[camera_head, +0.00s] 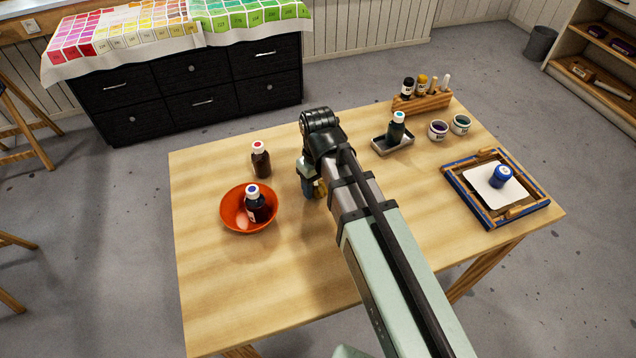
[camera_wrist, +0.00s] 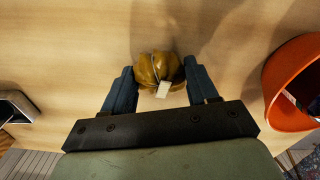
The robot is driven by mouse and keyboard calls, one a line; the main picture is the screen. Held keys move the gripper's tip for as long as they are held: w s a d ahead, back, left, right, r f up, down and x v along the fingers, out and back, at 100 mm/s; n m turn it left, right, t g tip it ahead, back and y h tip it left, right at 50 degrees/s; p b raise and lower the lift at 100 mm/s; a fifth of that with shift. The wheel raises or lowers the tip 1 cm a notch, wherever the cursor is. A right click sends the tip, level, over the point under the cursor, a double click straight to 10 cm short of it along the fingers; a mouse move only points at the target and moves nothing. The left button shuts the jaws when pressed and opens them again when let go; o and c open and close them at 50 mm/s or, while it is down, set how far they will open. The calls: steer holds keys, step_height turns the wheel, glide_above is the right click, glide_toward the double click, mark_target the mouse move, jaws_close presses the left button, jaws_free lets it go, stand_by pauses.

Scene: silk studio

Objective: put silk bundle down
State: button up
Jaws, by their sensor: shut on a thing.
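The silk bundle (camera_wrist: 158,70) is golden-brown with a small pale tag. In the wrist view it sits between the two blue fingers of my gripper (camera_wrist: 162,84), which is shut on it. The bundle is over the middle of the wooden table (camera_head: 310,270). I cannot tell whether it touches the tabletop.
An orange bowl (camera_head: 232,222) holding a dark bottle (camera_head: 256,208) stands left of my gripper. A red-capped bottle (camera_head: 261,162) stands behind it. A small tray with a bottle (camera_head: 396,130), a wooden rack (camera_head: 422,103) and a blue frame (camera_head: 515,216) are at the right. The table's front left is clear.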

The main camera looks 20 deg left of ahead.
mark_target(318, 184)
steer(key=o, duration=1)
steer(key=shift+o, duration=0.2)
step_height(318, 184, up, 12)
steer(key=shift+r, duration=0.1)
stand_by(0.5)
